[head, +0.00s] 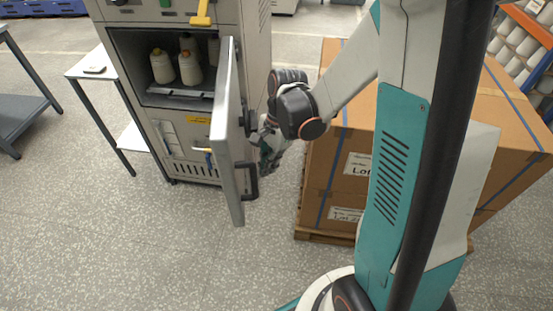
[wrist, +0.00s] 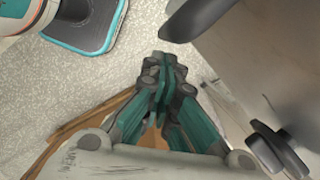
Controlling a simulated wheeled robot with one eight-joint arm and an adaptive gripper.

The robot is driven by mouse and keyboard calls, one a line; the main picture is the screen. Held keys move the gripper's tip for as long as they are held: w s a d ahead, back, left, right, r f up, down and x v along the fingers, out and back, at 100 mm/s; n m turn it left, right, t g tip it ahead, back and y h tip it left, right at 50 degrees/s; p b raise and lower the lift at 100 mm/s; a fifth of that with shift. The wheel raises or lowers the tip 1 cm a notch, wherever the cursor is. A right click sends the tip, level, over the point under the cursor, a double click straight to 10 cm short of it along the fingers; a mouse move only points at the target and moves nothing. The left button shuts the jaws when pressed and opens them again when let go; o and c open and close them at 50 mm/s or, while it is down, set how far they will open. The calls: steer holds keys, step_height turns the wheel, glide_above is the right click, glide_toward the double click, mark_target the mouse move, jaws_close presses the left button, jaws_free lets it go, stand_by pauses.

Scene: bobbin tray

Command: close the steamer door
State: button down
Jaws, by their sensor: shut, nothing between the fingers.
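The steamer (head: 187,130) stands left of centre in the head view. Its grey door (head: 228,135) stands wide open, swung out toward me and seen nearly edge-on. A dark bar handle (head: 250,183) sits on the door's outer side. My gripper (head: 266,158) is shut and empty at the right of the door, on its outer side, close to the handle. I cannot tell whether it touches the door. In the wrist view my gripper (wrist: 163,68) has its fingers together, with the door's grey outer face (wrist: 235,65) and the dark handle (wrist: 190,17) to its right.
Several pale bobbins (head: 190,68) stand inside the steamer chamber. A strapped cardboard box (head: 345,170) on a pallet stands right of my gripper. A small white table (head: 90,68) stands left of the steamer. The speckled floor in front of the door is clear.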

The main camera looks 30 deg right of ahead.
steer(key=shift+a, duration=0.35)
